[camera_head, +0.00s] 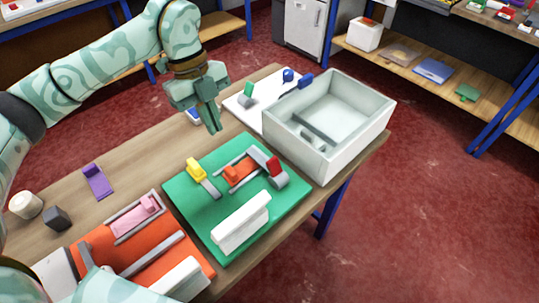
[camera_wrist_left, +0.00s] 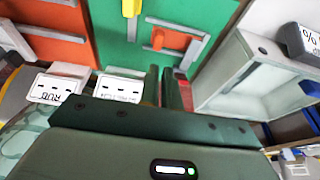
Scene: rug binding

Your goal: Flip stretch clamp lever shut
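The green board (camera_head: 205,223) lies on the wooden table. It carries a yellow lever (camera_head: 197,168), an orange block between grey rails (camera_head: 238,172), a red-tipped grey part (camera_head: 273,166) and a white bar (camera_head: 241,222). I cannot tell which part is the stretch clamp lever. My left gripper (camera_head: 213,125) points down above the far edge of the green board, apart from its parts. Its fingers look close together, and I see nothing held. In the left wrist view the yellow lever (camera_wrist_left: 131,8) and orange block (camera_wrist_left: 158,38) show beyond it. My right gripper is not in view.
A white open bin (camera_head: 345,125) stands right of the green board. A white board (camera_head: 241,107) with blue-tipped and green parts lies behind. An orange board (camera_head: 152,258) with a pink block (camera_head: 148,205) lies at the front left, near a purple part (camera_head: 97,180).

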